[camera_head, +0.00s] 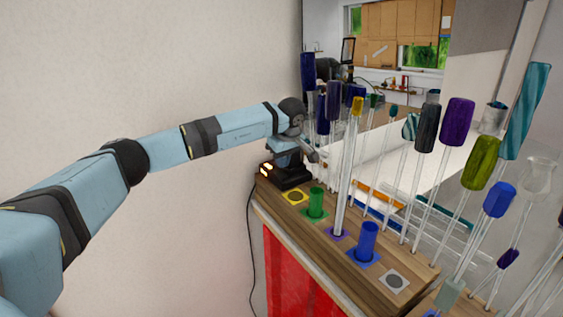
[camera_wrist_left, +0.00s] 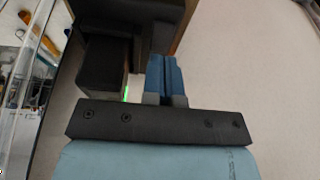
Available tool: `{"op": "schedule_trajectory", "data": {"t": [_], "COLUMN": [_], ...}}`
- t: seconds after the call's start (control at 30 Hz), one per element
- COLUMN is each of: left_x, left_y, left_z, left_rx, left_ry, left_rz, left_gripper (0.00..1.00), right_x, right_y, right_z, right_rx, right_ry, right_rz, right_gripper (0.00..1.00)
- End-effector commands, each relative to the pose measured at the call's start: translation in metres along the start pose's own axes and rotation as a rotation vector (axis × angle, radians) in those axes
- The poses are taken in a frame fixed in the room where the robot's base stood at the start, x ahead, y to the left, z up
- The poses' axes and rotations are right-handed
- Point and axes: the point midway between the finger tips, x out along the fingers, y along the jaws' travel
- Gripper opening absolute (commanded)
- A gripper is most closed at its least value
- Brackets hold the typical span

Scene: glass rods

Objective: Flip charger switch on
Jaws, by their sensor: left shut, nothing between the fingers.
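The charger is a black base (camera_head: 290,178) at the far left end of the wooden rack, with orange-lit spots on its left side. My left gripper (camera_head: 309,154) is over the charger, at the end of the arm from the left. In the left wrist view its blue fingers (camera_wrist_left: 163,73) are together with nothing between them. Black blocks, seemingly of the charger (camera_wrist_left: 105,63), are beside and beyond the fingers. A small green glow (camera_wrist_left: 127,90) shows just left of them. I cannot make out the switch or tell whether the fingers touch it. My right gripper is out of view.
The wooden rack (camera_head: 328,243) has coloured square slots, with a green cylinder (camera_head: 316,202) and a blue cylinder (camera_head: 367,240). Many glass rods with coloured handles, such as a purple one (camera_head: 457,124), stand close to the right. A plain wall is on the left.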

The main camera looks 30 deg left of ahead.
Motion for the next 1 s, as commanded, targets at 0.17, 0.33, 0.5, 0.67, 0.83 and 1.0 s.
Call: {"op": "schedule_trajectory", "data": {"t": [0.17,0.33,0.5,0.67,0.83,1.0], "left_x": [-0.039,-0.076,-0.102,-0.114,-0.116,-0.116], "left_y": [0.001,0.001,0.0,0.0,0.0,0.0], "left_z": [0.008,0.019,0.026,0.029,0.029,0.029], "left_rx": [0.0,0.0,0.0,-0.001,-0.001,-0.001], "left_ry": [0.003,0.002,0.001,0.001,0.0,0.001], "left_rz": [0.005,0.004,0.003,0.001,0.0,0.0], "left_gripper": [0.0,0.0,0.0,0.0,0.0,0.0], "right_x": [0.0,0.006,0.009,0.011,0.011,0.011], "right_y": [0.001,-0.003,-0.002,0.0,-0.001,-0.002], "right_z": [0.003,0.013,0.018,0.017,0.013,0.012], "right_rx": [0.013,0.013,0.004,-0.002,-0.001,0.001], "right_ry": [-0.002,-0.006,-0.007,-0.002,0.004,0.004], "right_rz": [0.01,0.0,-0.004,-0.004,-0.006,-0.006], "right_gripper": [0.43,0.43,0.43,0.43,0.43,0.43]}}
